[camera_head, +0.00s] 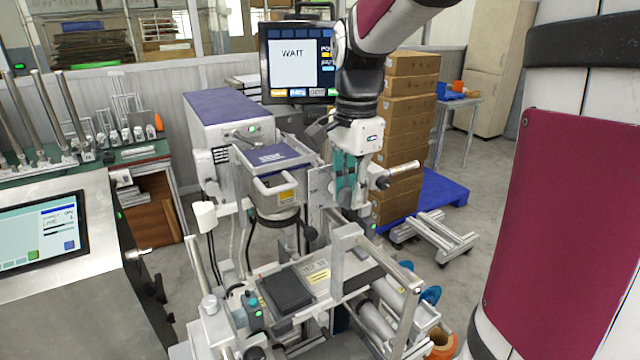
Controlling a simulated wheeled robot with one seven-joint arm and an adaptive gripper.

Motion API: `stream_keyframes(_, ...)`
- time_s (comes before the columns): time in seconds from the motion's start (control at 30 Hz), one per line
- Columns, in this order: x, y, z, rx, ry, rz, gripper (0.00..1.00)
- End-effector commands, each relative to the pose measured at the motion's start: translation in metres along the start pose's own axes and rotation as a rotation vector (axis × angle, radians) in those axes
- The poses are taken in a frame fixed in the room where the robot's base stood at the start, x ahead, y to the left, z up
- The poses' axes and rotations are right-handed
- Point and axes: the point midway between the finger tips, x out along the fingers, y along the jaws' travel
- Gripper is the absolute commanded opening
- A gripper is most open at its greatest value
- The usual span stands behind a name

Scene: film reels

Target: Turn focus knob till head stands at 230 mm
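The head (272,162), a grey box with a purple top and a front handle, hangs on a stand at the middle of the view. A small dark knob (383,182) with a pale cylindrical handle sits right of the stand; I take it for the focus knob, but cannot be sure. My gripper (347,182) points down just left of this knob, with teal parts below its white wrist. Its fingertips are too small and overlapped to tell whether they are open or touch anything. No readable millimetre scale shows.
A dark screen (298,62) reading WAIT stands behind the head. A roller frame (345,240) with a black pad (286,290) is below. A control panel (42,238) is at left. Stacked cartons (410,110) and a blue pallet (445,192) stand behind at right.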

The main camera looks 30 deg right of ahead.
Motion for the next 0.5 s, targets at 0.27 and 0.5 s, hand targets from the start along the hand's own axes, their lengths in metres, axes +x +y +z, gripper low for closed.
stream_keyframes(0.27,0.0005,0.0065,0.0003,-0.001,0.012,0.018,0.0)
stream_keyframes(0.5,-0.0006,0.0072,0.0021,-0.004,0.117,0.02,0.0)
